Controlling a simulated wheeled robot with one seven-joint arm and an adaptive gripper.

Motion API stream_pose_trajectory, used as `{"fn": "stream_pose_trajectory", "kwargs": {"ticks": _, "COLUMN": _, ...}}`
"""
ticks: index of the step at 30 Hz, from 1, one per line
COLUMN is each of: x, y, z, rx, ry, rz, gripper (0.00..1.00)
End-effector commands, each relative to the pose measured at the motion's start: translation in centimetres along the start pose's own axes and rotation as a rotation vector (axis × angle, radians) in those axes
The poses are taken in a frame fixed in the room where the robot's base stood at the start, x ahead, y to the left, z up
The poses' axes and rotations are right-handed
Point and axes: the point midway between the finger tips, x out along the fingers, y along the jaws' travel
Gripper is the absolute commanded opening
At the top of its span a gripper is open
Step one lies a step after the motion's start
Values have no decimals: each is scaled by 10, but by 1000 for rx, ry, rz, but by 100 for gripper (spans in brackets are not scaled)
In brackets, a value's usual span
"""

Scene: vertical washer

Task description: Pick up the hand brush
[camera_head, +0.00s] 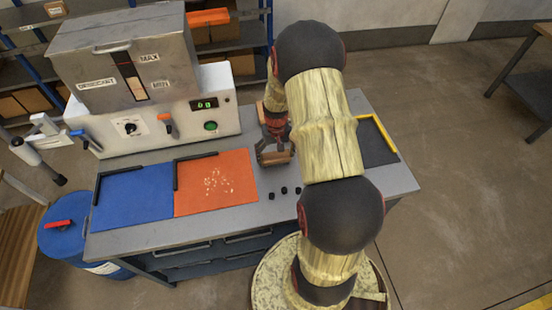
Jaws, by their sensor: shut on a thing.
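My gripper (274,150) is at the middle of the grey worktop, just right of the orange mat, with its fingers pointing down. It is shut on a small brown wooden piece, which I take to be the hand brush (278,157). Only part of the brush shows, and its bristles cannot be made out. My own arm covers the area to its right. I cannot tell whether the brush touches the worktop (250,200) or is just above it.
A blue mat (132,194) and an orange mat (235,170) with pale crumbs (217,182) lie on the left. A metal machine (150,125) stands behind them. Several small black pieces (284,190) lie near the front. A dark mat with a yellow edge (374,140) is at right.

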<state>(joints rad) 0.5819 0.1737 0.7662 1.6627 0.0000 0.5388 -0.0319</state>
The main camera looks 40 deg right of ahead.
Motion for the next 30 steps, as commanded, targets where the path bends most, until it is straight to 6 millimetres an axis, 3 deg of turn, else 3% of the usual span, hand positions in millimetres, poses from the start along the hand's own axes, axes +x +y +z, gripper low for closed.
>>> {"fn": "stream_pose_trajectory", "kwargs": {"ticks": 6, "x": 0, "y": 0, "z": 0, "rx": 0, "ry": 0, "rz": 0, "gripper": 59}}
{"fn": "stream_pose_trajectory", "kwargs": {"ticks": 17, "x": -6, "y": 0, "z": 0, "rx": 0, "ry": 1, "rz": 0, "gripper": 59}}
{"fn": "stream_pose_trajectory", "kwargs": {"ticks": 24, "x": -37, "y": -1, "z": 1, "rx": -1, "ry": 3, "rz": 0, "gripper": 59}}
{"fn": "stream_pose_trajectory", "kwargs": {"ticks": 30, "x": -80, "y": -15, "z": 35, "rx": -3, "ry": 3, "rz": 0, "gripper": 59}}
